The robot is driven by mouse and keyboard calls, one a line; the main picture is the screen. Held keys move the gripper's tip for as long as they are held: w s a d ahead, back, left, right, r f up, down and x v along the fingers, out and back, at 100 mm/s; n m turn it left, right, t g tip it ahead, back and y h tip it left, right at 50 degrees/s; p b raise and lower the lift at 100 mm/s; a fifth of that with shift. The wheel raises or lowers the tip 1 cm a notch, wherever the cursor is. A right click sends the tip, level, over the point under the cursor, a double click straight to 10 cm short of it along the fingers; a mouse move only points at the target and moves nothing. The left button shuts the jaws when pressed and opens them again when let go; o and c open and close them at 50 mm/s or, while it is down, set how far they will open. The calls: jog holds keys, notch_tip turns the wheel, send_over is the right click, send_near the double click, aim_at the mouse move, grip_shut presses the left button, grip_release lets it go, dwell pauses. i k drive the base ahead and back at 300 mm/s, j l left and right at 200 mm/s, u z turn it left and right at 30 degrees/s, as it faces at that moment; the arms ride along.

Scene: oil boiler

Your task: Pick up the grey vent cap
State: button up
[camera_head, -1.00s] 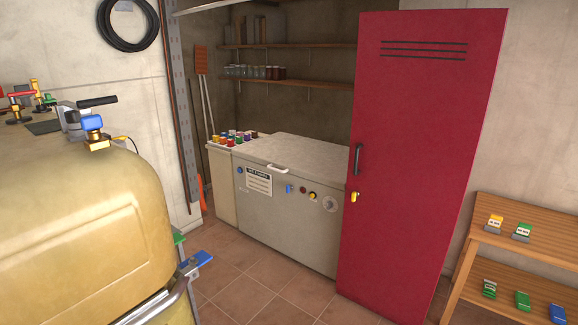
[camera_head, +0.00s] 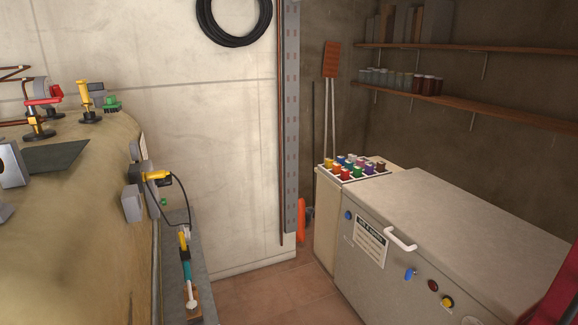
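My gripper is not in view. No part can be named for sure as the grey vent cap. On the beige tank (camera_head: 70,235) at left, a small grey piece (camera_head: 41,86) stands behind a red-handled valve (camera_head: 43,100), partly hidden by it. A larger grey block (camera_head: 12,166) sits at the left picture edge, partly cut off. Another grey block (camera_head: 133,202) is on the tank's right side, beside a yellow connector (camera_head: 155,176) with a black hose.
A green fitting (camera_head: 111,103) and a yellow fitting (camera_head: 88,108) stand on the tank top. A narrow grey ledge (camera_head: 207,285) holds a teal and yellow tool (camera_head: 186,262). A grey chest (camera_head: 440,215) stands at right. Tiled floor (camera_head: 270,295) between is clear.

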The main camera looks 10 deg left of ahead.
aim_at(95, 89)
jog(key=i+j+u, duration=0.2)
jog(key=i+u, duration=0.15)
jog(key=i, duration=0.4)
jog(key=i+u, duration=0.3)
jog(key=i, duration=0.4)
jog(key=i+l+u, duration=0.2)
jog(key=i+u, duration=0.15)
jog(key=i, duration=0.4)
jog(key=i+u, duration=0.5)
jog(key=i+l+u, duration=0.2)
jog(key=i+u, duration=0.25)
jog(key=i+l+u, duration=0.35)
jog(key=u, duration=0.15)
jog(key=i+l+u, duration=0.5)
jog(key=k+l, duration=0.05)
jog(key=k, duration=0.05)
